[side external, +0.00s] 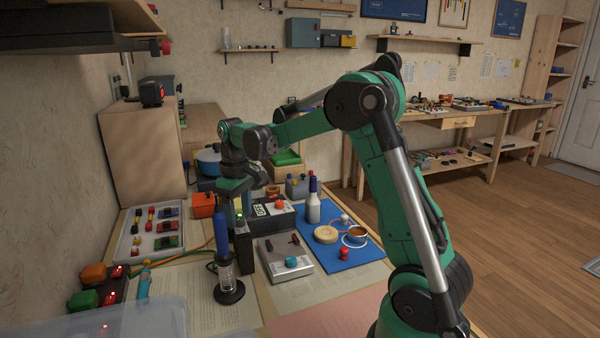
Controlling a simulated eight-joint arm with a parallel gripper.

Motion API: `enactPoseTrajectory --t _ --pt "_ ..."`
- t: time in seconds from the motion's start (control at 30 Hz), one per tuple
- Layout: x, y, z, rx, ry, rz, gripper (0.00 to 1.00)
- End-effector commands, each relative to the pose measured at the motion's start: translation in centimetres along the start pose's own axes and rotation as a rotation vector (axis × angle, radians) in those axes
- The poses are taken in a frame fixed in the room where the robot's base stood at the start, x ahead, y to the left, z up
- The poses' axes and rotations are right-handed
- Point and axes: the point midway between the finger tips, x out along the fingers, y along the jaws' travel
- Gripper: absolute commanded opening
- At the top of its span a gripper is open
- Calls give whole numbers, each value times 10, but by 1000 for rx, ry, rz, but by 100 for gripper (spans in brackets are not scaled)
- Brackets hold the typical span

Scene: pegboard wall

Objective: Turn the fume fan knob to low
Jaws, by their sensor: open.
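My gripper (238,212) points down over the bench, with its fingers apart, near the black station with a lit display (265,209). No label readable here marks the fume fan knob, so I cannot tell which knob it is. A teal knob (291,262) sits on a silver metal box (279,250) in front and to the right of my gripper. An orange box with a dark top knob (203,204) stands to the left of my gripper. A grey box with an orange knob (297,184) is behind. My gripper partly hides the station's left side; contact is unclear.
A blue mat (345,254) holds a bottle (313,205), tape roll and small parts. A parts tray (122,244) lies left. Orange and green boxes (92,285) are front left.

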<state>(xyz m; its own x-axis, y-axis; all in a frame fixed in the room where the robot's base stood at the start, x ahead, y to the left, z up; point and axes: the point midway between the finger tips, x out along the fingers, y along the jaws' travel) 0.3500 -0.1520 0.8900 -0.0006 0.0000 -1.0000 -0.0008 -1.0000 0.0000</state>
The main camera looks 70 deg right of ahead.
Motion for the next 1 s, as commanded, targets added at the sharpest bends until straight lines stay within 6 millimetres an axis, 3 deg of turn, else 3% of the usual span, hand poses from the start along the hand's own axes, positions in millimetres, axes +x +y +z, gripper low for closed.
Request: enactPoseTrajectory --t 0.33,0.77,0.87,1.0 --pt "-44 0 0 0 0 0 59" --pt "-51 -1 0 0 6 -1 59" --pt "-54 -10 -1 0 59 -9 59" --pt "-64 -40 -2 14 256 -45 59"
